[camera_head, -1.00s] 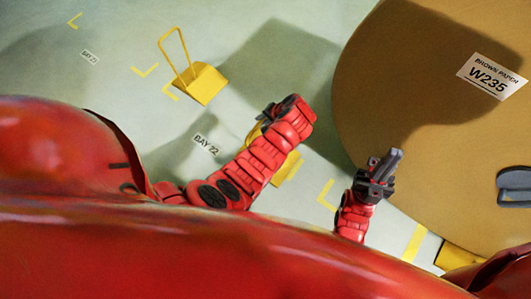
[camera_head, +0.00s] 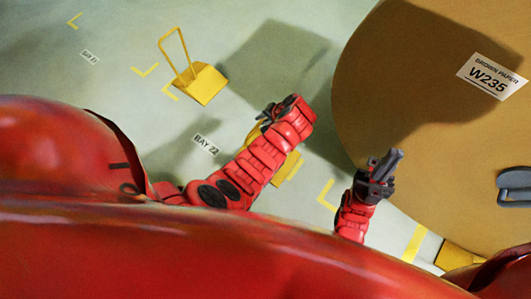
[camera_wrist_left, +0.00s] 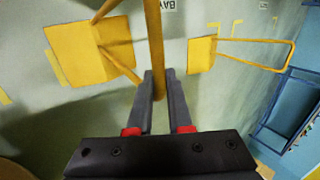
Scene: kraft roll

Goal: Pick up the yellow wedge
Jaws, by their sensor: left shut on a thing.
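A yellow wedge (camera_head: 287,168) is partly hidden under my left arm in the head view. In the left wrist view the yellow wedge (camera_wrist_left: 75,55) shows at the upper left, with its handle bars rising toward the camera. My left gripper (camera_head: 266,113) is shut on the handle's bar, which passes between the fingers (camera_wrist_left: 160,88) in the wrist view. I cannot tell whether the wedge touches the floor. My right gripper (camera_head: 388,162) is near the large roll, with no object visible in it; its finger gap cannot be made out.
A second yellow wedge (camera_head: 203,84) with an upright handle stands on the floor at the upper left. A large brown paper roll (camera_head: 420,120) labelled W235 fills the right side. Another yellow block (camera_head: 459,257) lies at its lower edge. Pale floor around BAY 22 is open.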

